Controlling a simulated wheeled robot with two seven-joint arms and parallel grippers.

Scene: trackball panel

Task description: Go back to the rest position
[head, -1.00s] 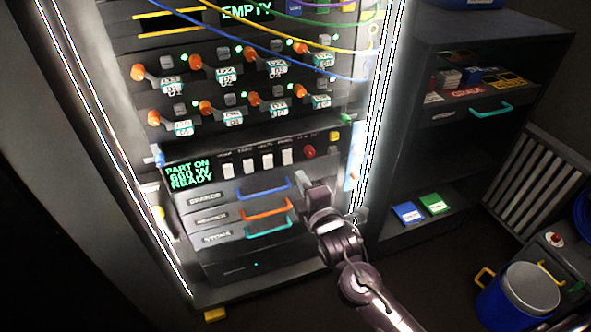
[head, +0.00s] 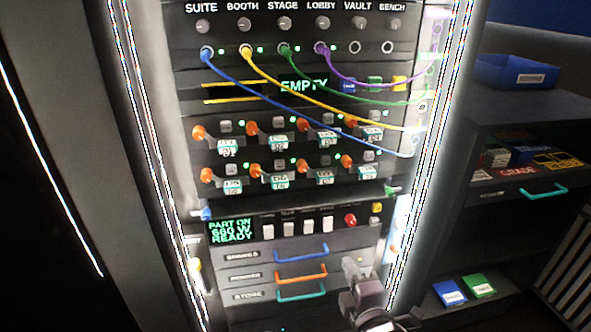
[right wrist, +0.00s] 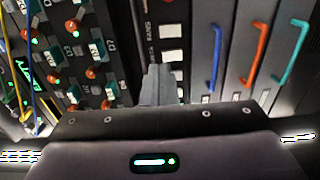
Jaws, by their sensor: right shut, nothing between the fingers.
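My right gripper (head: 352,268) is low in the head view, in front of the right part of the rack (head: 190,110), beside the drawer handles. In the right wrist view its fingers (right wrist: 158,84) are together, with nothing between them. They point at the panel near the white switches (right wrist: 172,57). I cannot tell from the picture how far they are from the panel. My left gripper is not in view.
Three drawers with a blue handle (head: 303,254), an orange handle (head: 300,278) and a teal handle (head: 301,293) are beside the gripper. Coloured cables, such as the blue cable (head: 290,108), hang across the upper rack. A shelf unit (head: 480,140) stands at the right.

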